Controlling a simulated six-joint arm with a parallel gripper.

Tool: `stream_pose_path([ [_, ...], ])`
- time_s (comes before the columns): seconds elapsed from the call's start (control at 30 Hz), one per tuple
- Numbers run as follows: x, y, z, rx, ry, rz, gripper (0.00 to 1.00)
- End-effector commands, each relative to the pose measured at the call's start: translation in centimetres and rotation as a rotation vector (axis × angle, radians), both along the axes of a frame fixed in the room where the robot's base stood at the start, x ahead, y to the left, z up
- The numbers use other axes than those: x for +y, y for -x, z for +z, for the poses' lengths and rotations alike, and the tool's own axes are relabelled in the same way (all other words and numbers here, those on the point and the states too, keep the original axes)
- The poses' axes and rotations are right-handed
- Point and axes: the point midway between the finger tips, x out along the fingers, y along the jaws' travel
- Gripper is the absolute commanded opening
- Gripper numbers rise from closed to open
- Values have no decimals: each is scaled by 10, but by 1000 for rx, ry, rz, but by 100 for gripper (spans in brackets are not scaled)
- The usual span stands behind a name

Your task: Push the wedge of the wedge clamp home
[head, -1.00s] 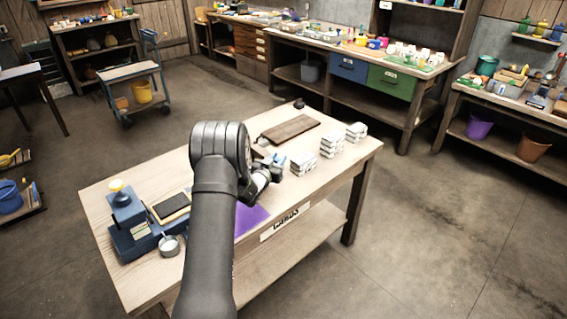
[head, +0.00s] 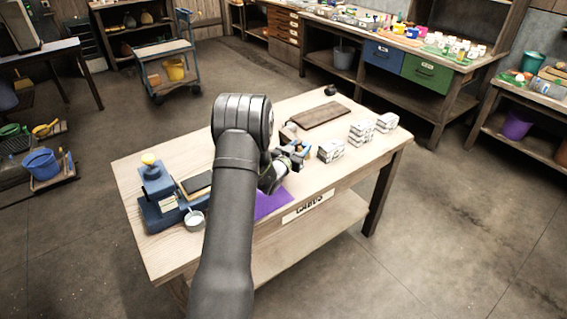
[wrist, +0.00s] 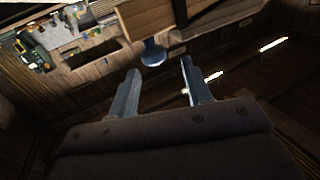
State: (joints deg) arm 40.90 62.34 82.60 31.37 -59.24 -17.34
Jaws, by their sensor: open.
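My gripper (head: 299,150) is low over the middle of the workbench, partly hidden behind my own arm in the head view. In the wrist view its two fingers (wrist: 158,82) stand apart with nothing between them. A small tan-and-dark piece (head: 288,133) shows just behind my gripper in the head view; it is too small and covered to tell whether it is the wedge clamp. I cannot make out the wedge or how far in it sits. The wrist view looks out over the room and shows no clear clamp.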

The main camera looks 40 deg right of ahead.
Motion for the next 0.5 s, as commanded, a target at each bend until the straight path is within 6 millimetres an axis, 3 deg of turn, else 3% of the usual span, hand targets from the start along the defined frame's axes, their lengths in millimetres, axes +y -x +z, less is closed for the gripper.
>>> stream_pose_path([
  [0.3, 73, 28, 1, 1, 3, 4, 45],
  [0.5, 107, 43, 1, -1, 4, 4, 45],
])
